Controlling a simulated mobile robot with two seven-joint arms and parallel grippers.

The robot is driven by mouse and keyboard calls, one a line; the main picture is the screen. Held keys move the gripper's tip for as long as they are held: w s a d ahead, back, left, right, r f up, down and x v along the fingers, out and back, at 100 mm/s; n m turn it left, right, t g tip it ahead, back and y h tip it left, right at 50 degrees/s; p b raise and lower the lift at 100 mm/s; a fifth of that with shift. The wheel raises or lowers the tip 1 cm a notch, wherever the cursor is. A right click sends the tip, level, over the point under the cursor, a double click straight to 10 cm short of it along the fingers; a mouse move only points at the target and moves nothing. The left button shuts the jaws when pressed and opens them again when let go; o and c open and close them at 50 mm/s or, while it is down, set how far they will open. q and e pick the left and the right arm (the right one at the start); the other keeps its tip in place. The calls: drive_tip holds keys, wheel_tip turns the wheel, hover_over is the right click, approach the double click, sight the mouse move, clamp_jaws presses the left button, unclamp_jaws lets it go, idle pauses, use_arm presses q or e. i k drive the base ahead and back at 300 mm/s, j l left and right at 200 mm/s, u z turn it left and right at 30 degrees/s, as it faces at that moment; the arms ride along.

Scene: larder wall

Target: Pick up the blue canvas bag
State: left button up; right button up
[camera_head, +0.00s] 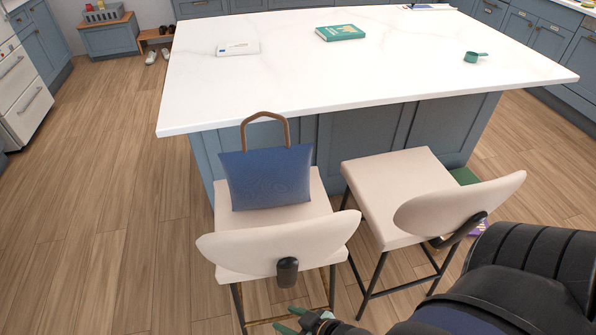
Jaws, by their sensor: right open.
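The blue canvas bag (266,178) stands upright on the seat of the left cream chair (320,207), against the island side. Its brown handle (265,117) arches up in front of the white counter edge. My right gripper (290,320) is low at the bottom of the view, below and in front of the left chair's backrest. It is open, apart from the bag, and partly cut off by the frame edge. My left gripper is out of view.
The left chair's backrest (240,245) stands between my right gripper and the bag. A second cream chair (385,180) is close on the right. Wooden floor (100,200) is clear at left.

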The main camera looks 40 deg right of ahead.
sight(278, 176)
drive_tip(key=i+j+z, duration=0.15)
drive_tip(key=z, duration=0.25)
drive_tip(key=i+j+z, duration=0.1)
drive_tip(key=z, duration=0.25)
drive_tip(key=j+z, duration=0.4)
drive_tip(key=i+l, duration=0.05)
drive_tip(key=l, duration=0.05)
